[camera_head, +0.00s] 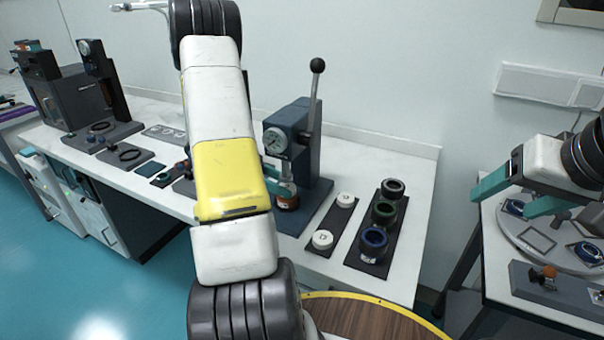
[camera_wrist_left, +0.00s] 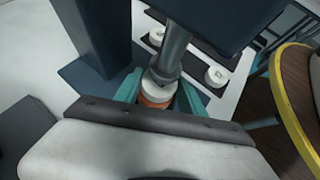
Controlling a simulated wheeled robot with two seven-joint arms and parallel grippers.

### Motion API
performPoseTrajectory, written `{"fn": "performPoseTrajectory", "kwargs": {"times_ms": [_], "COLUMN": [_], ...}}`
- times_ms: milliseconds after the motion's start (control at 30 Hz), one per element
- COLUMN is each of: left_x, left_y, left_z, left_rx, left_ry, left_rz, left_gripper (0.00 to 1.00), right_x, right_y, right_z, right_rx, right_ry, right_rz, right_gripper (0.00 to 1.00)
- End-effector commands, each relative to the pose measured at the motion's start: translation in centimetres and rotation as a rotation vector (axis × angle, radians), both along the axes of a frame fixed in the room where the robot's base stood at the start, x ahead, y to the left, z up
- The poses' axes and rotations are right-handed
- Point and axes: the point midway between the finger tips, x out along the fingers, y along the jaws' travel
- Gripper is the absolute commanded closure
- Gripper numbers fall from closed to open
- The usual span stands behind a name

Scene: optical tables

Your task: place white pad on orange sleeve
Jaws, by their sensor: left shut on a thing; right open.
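The orange sleeve (camera_head: 288,202) stands on the base of the blue press, below its ram, and also shows in the left wrist view (camera_wrist_left: 154,102). A white pad (camera_wrist_left: 158,86) sits at the top of the sleeve, just under the grey ram; whether it rests fully on the sleeve is hard to tell. My left gripper (camera_head: 281,186) reaches in under the press, its teal fingers (camera_wrist_left: 158,92) on either side of the pad and shut on it. My right gripper (camera_head: 510,195) is open and empty above the right table.
The press (camera_head: 296,135) has a gauge and a raised lever. Two other white pads (camera_head: 345,200) (camera_head: 323,240) lie on a dark strip. Black, green and blue rings (camera_head: 373,241) stand on a dark tray. A round wooden top (camera_head: 370,318) is in front.

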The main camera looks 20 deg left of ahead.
Motion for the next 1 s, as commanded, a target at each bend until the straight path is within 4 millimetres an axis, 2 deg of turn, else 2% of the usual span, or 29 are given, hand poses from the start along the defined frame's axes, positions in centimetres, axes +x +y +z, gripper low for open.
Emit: {"fn": "performPoseTrajectory", "kwargs": {"times_ms": [333, 367, 467, 833, 1000], "left_x": [0.0, 0.0, 0.0, 0.0, -0.7], "left_y": [0.1, 0.1, 0.1, 0.1, 1.8], "left_z": [-0.3, -0.4, -0.3, 0.0, 1.3], "left_rx": [0.000, 0.000, 0.000, 0.000, 0.003], "left_ry": [-0.002, -0.002, -0.002, -0.003, -0.005], "left_rz": [0.000, 0.000, 0.000, -0.001, 0.003], "left_gripper": [0.92, 0.51, 0.31, 0.31, 0.31], "right_x": [0.0, 0.0, 0.0, 0.0, 0.0], "right_y": [0.0, 0.0, 0.0, 0.0, 0.0], "right_z": [0.0, 0.0, 0.0, 0.0, 0.0], "right_rx": [0.000, 0.000, 0.000, 0.000, 0.000], "right_ry": [0.000, 0.000, 0.000, 0.000, 0.000], "right_rz": [0.000, 0.000, 0.000, 0.000, 0.000], "right_gripper": [0.31, 0.31, 0.31, 0.31, 0.31]}}
